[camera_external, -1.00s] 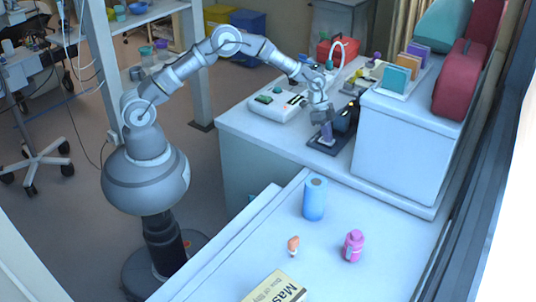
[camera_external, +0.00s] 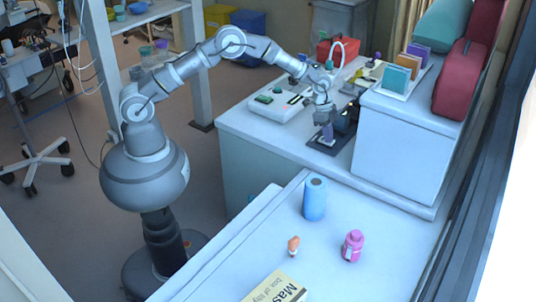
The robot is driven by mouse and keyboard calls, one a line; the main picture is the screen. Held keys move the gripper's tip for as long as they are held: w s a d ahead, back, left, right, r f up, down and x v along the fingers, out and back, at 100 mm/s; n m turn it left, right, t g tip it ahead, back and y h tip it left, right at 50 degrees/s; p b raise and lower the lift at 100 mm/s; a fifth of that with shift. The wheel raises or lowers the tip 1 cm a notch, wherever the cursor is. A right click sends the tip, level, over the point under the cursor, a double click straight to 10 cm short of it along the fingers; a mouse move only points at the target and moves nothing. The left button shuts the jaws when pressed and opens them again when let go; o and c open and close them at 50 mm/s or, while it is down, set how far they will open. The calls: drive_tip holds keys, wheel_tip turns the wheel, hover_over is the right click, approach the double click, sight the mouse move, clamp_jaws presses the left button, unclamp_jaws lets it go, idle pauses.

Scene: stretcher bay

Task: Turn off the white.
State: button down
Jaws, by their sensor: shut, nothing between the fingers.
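A white box-shaped device (camera_external: 273,110) with a green panel and small dark and red parts on top sits on the counter, left of my arm's end. I cannot tell whether it is on or off. My gripper (camera_external: 327,138) points down over a black-based device (camera_external: 330,146) on the counter, right of the white box. The gripper is shut and holds nothing. Its fingertips are small and partly blend with the black device, so I cannot tell if they touch it.
A white raised block (camera_external: 405,155) stands close to the right of my gripper. Behind are a red case (camera_external: 325,50) and a rack of coloured folders (camera_external: 400,75).

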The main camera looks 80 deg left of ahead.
drive_tip(key=shift+s+a+f, duration=0.6)
drive_tip(key=shift+s+a, duration=0.1)
drive_tip(key=shift+s, duration=0.1)
drive_tip(key=shift+r, duration=0.1)
drive_tip(key=shift+r+p, duration=0.3)
drive_tip(key=p+v, duration=0.4)
drive_tip(key=v, duration=1)
drive_tip(key=shift+w, duration=0.15)
